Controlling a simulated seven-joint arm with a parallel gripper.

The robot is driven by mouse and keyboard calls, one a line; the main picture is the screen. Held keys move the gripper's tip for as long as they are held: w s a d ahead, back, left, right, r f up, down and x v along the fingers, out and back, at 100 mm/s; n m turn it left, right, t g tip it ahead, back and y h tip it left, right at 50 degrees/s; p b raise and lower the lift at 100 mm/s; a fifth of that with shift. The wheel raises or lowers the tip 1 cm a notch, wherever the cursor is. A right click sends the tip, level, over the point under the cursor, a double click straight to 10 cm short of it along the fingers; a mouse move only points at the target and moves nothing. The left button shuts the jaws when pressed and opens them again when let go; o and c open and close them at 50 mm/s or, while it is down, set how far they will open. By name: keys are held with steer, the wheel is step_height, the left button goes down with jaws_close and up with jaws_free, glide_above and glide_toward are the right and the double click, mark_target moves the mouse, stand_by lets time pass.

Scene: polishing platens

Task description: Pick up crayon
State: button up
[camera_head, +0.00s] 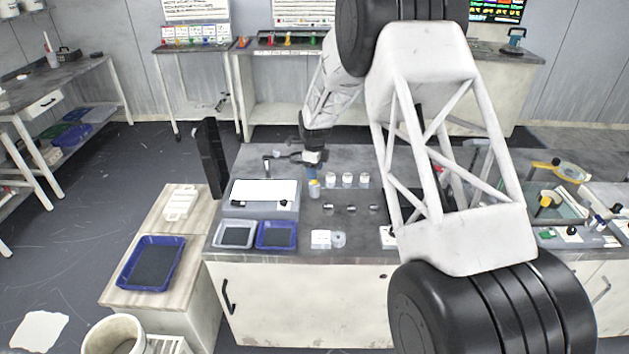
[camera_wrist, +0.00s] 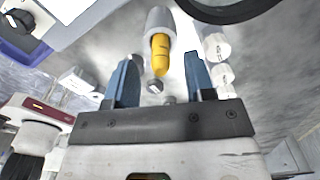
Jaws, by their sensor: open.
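A yellow, blunt-tipped thing that looks like the crayon (camera_wrist: 160,56) shows in the wrist view, in a pale grey sleeve or holder (camera_wrist: 160,18). In the head view it appears as a small upright pale piece with a yellow top (camera_head: 314,184) on the grey worktop. My gripper (camera_wrist: 162,80) has its two blue fingers apart, with nothing between the tips. The yellow end lies just beyond the fingertips, roughly centred between them. In the head view my gripper (camera_head: 312,175) is just behind and above it; I cannot tell whether they touch.
Several white jars (camera_head: 347,180) stand close to its right. Small metal cylinders (camera_head: 350,208) lie in front. A grey tray with a white sheet (camera_head: 264,206) is at the left, with a blue tray (camera_head: 277,248) in front. A tall black panel (camera_head: 210,160) rises at the left.

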steer(key=shift+f, duration=1.55)
steer(key=shift+c, duration=0.3)
jaws_close()
